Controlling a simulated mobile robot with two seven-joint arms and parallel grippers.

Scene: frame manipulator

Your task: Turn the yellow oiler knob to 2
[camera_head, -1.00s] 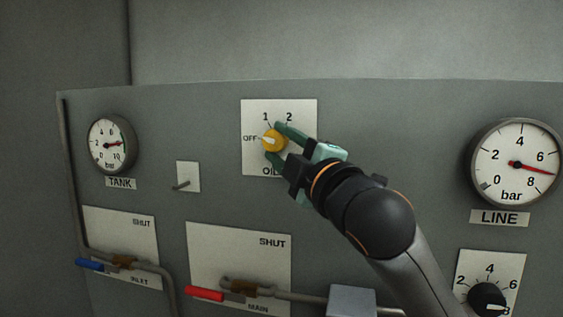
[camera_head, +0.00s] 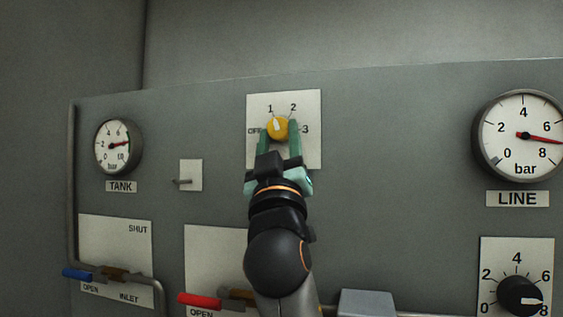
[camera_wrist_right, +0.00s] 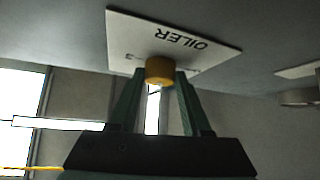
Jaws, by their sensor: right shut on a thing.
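The yellow oiler knob (camera_head: 278,128) sits on a white plate (camera_head: 312,154) marked OFF, 1, 2 and 3. Its white pointer points up and slightly left, about at 1. My right gripper (camera_head: 279,136) is shut on the knob, one green finger on each side, with the arm coming from below. In the right wrist view the knob (camera_wrist_right: 159,70) sits between the fingertips, under the plate's OILER lettering. The gripper hides that lettering in the head view. My left gripper is not in view.
The grey panel holds a TANK gauge (camera_head: 118,146) and small lever (camera_head: 183,181) at left, and a LINE gauge (camera_head: 522,134) at right. A black knob (camera_head: 519,296) is at lower right. Red (camera_head: 200,300) and blue (camera_head: 77,274) valve handles are low at left.

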